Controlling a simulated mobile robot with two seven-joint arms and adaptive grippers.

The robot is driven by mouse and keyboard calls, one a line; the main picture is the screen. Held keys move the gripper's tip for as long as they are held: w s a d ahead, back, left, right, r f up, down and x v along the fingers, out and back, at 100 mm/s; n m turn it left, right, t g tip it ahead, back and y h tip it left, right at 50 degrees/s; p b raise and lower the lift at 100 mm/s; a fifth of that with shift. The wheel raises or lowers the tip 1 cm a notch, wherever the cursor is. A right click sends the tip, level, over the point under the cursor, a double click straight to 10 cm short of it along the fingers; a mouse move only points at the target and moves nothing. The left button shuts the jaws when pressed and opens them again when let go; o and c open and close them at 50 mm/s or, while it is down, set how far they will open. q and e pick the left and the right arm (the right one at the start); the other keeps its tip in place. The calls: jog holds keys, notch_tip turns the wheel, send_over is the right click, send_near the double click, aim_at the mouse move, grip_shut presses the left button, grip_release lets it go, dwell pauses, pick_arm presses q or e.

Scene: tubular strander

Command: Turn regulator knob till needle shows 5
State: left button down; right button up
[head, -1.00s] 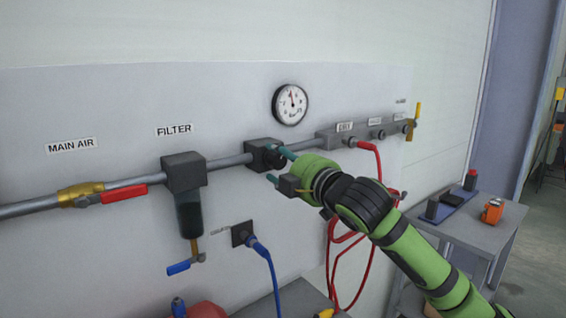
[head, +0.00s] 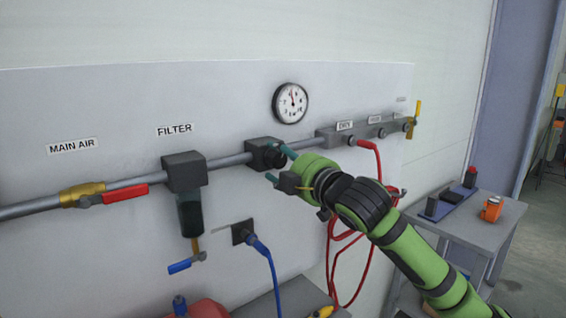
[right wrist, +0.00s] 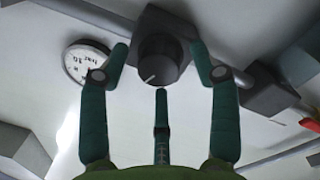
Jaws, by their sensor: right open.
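The regulator knob (right wrist: 160,62) is black and round with a pale mark line, on the dark regulator block (head: 262,151) in the pipe on the wall panel. The round white gauge (head: 290,103) hangs above it; its red needle points about straight up, and the numbers are too small to read surely. The gauge also shows in the right wrist view (right wrist: 84,62). My right gripper (head: 278,165) is open in front of the knob. In the right wrist view its teal fingers (right wrist: 160,75) stand apart on both sides of and below the knob, with gaps showing.
The filter (head: 184,172) hangs on the pipe at left, beside the red-handled main valve (head: 125,193). A manifold (head: 365,132) with a red hose (head: 377,165) is at right. A blue hose (head: 268,262) hangs below. A grey table (head: 470,228) stands at right.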

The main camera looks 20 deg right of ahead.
jog(key=v, duration=1.2)
dwell(3.1)
